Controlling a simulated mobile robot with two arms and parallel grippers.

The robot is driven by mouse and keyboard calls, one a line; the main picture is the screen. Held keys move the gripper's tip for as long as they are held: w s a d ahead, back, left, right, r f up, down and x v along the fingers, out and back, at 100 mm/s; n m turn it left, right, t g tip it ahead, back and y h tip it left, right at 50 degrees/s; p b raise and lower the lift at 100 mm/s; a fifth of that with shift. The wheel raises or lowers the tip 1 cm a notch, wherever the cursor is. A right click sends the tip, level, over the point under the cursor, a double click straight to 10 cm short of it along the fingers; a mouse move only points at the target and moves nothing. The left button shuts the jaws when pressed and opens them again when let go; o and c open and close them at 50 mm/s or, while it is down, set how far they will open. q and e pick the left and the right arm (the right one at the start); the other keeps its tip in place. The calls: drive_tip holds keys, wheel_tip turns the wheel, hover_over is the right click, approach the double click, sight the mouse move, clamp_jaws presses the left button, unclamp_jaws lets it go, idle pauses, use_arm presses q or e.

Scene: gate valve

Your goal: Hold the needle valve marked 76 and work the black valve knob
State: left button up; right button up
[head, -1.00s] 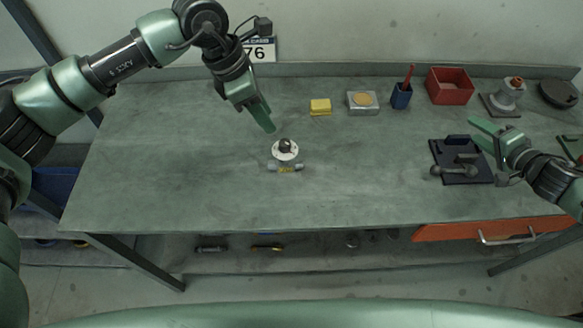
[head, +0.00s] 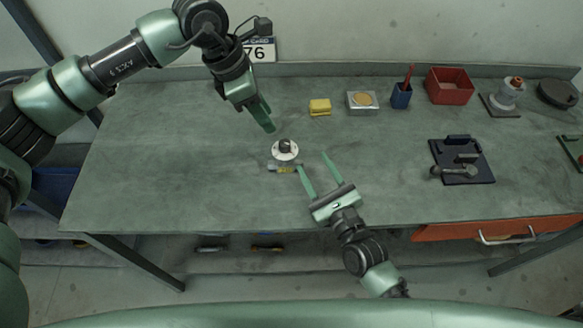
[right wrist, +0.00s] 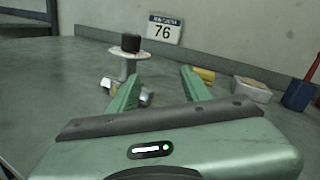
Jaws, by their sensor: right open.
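The needle valve (head: 285,151) stands on the bench with a white round disc and a black knob (head: 285,146) on top. Its pipe body (head: 281,168) lies low at the front, partly behind my right gripper's left finger. The valve also shows in the right wrist view (right wrist: 126,56), beyond the left finger. A sign with 76 (head: 260,50) is on the wall behind. My left gripper (head: 268,119) is above and behind the valve, its fingers overlapping, so its opening is hard to judge. My right gripper (head: 312,160) is open and empty, just right and in front of the valve.
A yellow sponge (head: 320,107), a metal box (head: 362,102), a blue cup (head: 401,96) and a red bin (head: 450,86) stand along the back. A dark plate with a fixture (head: 461,160) lies at the right. The left bench top is clear.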

sight(281, 146)
drive_tip(key=a+m, duration=0.3)
drive_tip(key=a+m+h, duration=0.1)
drive_tip(key=a, duration=0.1)
drive_tip(key=shift+w+a+f, duration=0.15)
drive_tip(key=shift+a+f, duration=0.05)
drive_tip(key=shift+f, duration=0.05)
drive_tip(key=shift+w+a+m, duration=0.1)
drive_tip(key=shift+a+m, duration=0.15)
drive_tip(key=shift+m, duration=0.15)
drive_tip(key=x, duration=0.7)
drive_tip(key=shift+w, duration=0.35)
clamp_jaws()
